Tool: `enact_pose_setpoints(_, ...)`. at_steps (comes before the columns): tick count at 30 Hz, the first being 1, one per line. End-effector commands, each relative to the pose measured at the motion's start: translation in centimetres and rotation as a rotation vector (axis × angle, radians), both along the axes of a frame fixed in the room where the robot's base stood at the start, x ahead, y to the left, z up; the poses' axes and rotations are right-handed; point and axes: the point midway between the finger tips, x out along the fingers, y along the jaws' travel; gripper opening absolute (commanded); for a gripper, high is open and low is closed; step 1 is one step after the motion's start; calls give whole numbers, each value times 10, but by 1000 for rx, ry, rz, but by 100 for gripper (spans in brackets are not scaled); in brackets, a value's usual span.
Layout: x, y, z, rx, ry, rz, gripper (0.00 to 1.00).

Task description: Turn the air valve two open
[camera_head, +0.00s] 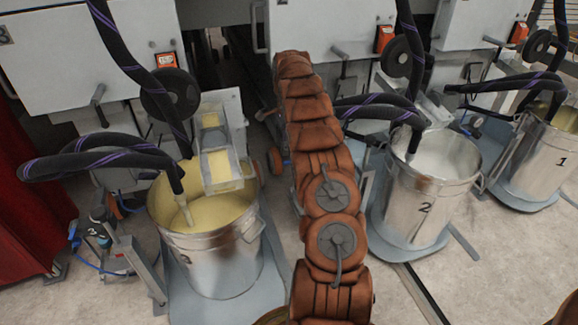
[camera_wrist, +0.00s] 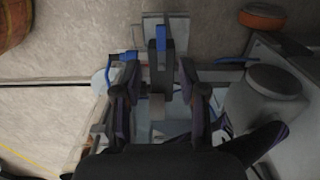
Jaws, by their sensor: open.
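In the wrist view, a blue-tipped lever (camera_wrist: 160,38) on a dark fitting points away from me, in line with the gap between my fingers. It looks like the air valve handle, but I see no number on it. My gripper (camera_wrist: 158,80) is open, one dark finger on each side of the fitting. I cannot tell whether either finger touches it. A second blue piece (camera_wrist: 123,68) shows beside the left finger. In the head view, my gripper and the valve by bucket 2 (camera_head: 424,207) are not visible; my brown-covered arm crosses the middle.
Bucket 3 (camera_head: 215,255), holding yellow liquid, stands left of my arm, with a valve stand (camera_head: 104,228) beside it. Bucket 1 (camera_head: 545,165) stands at the right. Dark hoses (camera_head: 385,108) and white machines (camera_head: 90,55) crowd the back. Bare floor (camera_wrist: 70,45) shows in the wrist view's upper left.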

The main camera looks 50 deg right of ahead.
Motion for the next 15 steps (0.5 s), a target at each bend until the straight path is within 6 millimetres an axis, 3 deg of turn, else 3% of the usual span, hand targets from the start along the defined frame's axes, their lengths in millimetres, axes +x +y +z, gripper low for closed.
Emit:
enact_pose_setpoints(8, -2, -6, -27, 5, -3, -22, 42)
enact_pose_setpoints(15, -2, -5, -63, 5, -1, -21, 42)
